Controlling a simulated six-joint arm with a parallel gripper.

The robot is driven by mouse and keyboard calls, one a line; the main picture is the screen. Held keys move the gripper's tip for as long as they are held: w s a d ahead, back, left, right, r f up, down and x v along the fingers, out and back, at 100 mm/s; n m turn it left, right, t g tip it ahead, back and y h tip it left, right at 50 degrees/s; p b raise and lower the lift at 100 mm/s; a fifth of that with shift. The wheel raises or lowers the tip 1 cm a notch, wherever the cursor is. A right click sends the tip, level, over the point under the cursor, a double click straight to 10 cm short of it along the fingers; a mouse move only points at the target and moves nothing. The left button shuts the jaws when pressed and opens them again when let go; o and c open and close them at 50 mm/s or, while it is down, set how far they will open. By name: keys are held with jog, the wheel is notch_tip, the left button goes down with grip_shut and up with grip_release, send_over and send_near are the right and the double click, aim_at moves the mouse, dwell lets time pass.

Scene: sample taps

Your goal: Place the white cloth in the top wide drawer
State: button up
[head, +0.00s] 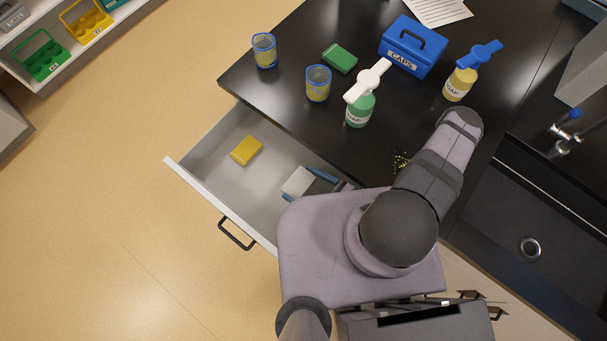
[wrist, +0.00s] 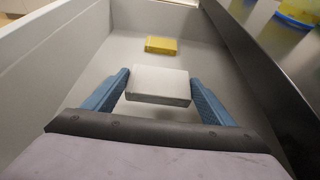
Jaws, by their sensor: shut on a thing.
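The white cloth (head: 298,182), a folded pale block, is between the blue fingers of my gripper (head: 306,187). In the wrist view the cloth (wrist: 158,84) sits between both fingertips of my gripper (wrist: 158,92), which is shut on it. Both are over the inside of the open drawer (head: 205,170), within its walls. I cannot tell whether the cloth touches the drawer floor. A yellow sponge-like block (head: 247,150) lies on the drawer floor, and in the wrist view it (wrist: 161,45) is beyond the cloth. My arm hides the drawer's near right part.
The black counter (head: 290,60) overhangs the drawer's right side. On it stand two blue-rimmed cups (head: 264,50), a green block (head: 340,58), two labelled bottles (head: 359,109) and a blue CAPS box (head: 412,46). Drawer floor around the yellow block is bare.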

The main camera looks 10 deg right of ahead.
jog(key=shift+f, duration=0.3)
jog(key=o, duration=0.8)
jog(key=shift+r, duration=0.15)
jog(key=shift+r+p, duration=0.45)
jog(key=shift+r, duration=0.25)
jog(key=shift+d+f, duration=0.1)
jog(key=shift+s+d+r, duration=0.25)
jog(key=shift+s+d, duration=0.2)
jog(key=shift+d, duration=0.05)
jog(key=shift+p+v, duration=0.45)
jog(key=shift+v, duration=4.75)
